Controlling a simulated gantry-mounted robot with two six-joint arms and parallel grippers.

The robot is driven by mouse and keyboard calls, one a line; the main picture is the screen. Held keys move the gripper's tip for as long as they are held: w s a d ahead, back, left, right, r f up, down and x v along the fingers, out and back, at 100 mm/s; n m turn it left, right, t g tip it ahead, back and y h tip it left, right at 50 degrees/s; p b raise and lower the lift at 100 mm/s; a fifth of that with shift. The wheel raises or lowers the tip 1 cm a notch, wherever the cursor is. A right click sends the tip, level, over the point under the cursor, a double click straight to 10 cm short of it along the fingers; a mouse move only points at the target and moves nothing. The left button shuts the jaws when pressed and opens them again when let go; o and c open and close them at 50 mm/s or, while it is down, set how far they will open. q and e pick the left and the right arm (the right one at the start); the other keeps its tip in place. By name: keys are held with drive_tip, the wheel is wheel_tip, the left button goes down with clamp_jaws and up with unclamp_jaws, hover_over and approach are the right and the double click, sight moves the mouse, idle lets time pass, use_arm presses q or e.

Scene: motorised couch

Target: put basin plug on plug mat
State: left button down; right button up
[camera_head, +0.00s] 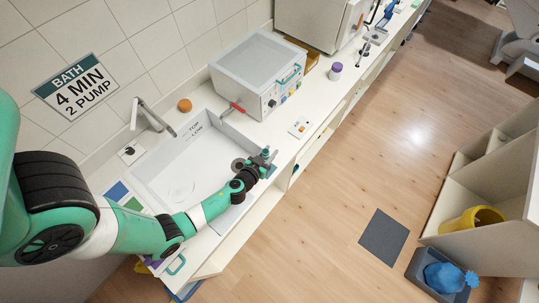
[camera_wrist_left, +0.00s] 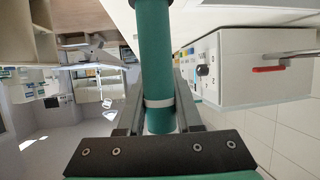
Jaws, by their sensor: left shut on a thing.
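My left gripper (camera_head: 265,158) is over the right rim of the white basin (camera_head: 180,188). In the left wrist view its fingers (camera_wrist_left: 158,100) are shut on a teal cylinder with a pale band (camera_wrist_left: 153,50), which seems to be the plug's handle; its far end is cut off. A grey disc (camera_head: 238,164) shows just left of the gripper in the head view; I cannot tell if it is the plug's base. A small white square with a dark mark (camera_head: 131,152) lies left of the tap and may be the plug mat. My right gripper is not in view.
A white box appliance with a red lever (camera_head: 258,75) stands behind the basin. A tap (camera_head: 150,117) and an orange-brown round thing (camera_head: 184,105) are at the back rim. A white card (camera_head: 300,127) lies on the counter. A dark mat (camera_head: 384,237) lies on the floor.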

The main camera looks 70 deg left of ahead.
use_arm(q)
drive_tip(key=shift+f, duration=0.2)
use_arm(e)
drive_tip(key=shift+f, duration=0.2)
use_arm(q)
drive_tip(key=shift+f, duration=0.25)
drive_tip(key=c, duration=0.6)
unclamp_jaws()
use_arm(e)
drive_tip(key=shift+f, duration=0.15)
